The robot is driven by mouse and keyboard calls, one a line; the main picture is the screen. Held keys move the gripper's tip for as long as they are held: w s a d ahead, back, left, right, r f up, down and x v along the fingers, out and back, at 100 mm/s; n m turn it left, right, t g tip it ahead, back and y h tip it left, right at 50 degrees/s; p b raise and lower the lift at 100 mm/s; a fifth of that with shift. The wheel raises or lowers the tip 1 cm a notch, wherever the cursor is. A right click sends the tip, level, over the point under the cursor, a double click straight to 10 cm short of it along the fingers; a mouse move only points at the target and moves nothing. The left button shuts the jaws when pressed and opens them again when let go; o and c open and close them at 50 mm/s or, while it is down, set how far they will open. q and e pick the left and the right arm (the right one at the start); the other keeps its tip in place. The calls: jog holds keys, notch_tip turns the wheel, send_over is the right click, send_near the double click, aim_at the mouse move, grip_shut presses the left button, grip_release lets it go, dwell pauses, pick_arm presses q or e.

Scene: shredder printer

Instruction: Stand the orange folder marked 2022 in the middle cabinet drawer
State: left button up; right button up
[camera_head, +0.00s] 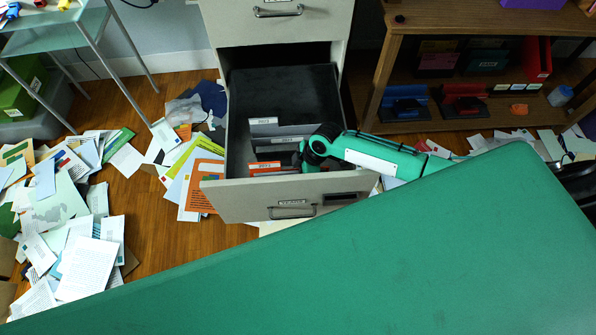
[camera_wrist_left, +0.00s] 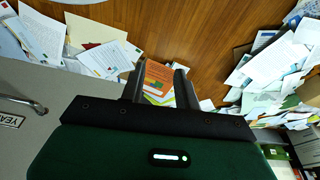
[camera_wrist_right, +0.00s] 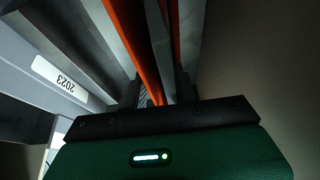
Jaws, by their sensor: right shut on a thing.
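The open middle drawer (camera_head: 238,135) of the grey cabinet holds several labelled folders near its front. An orange folder (camera_head: 262,167) is low in the drawer, close behind the front panel; its label is too small to read. My right gripper (camera_head: 299,160) is down in the drawer, partly hidden by its own arm. In the right wrist view the orange folder (camera_wrist_right: 133,42) stands between the fingers of the right gripper (camera_wrist_right: 155,92), which are shut on it. A grey folder labelled 2023 (camera_wrist_right: 60,73) is beside it. My left gripper (camera_wrist_left: 160,82) is open and empty, above the floor.
The drawer front panel (camera_head: 235,198) faces me. Papers (camera_head: 85,265) lie scattered over the wooden floor. A green surface (camera_head: 400,255) fills the foreground. A wooden shelf (camera_head: 470,25) stands right of the cabinet, and a glass-topped table (camera_head: 60,30) stands at the left.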

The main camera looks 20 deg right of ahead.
jog(key=o, duration=1.1)
jog(key=shift+c, duration=0.2)
jog(key=shift+d+r, duration=0.15)
jog(key=shift+r, duration=0.1)
pick_arm(q)
jog(key=f+p, duration=0.1)
jog(key=f, duration=0.2)
jog(key=shift+s+f, duration=0.2)
pick_arm(e)
jog(key=v, duration=1.3)
pick_arm(q)
jog(key=shift+w+r, duration=0.1)
pick_arm(e)
jog(key=shift+r, duration=0.1)
pick_arm(q)
jog(key=shift+s+d, duration=0.1)
jog(key=shift+s, duration=0.1)
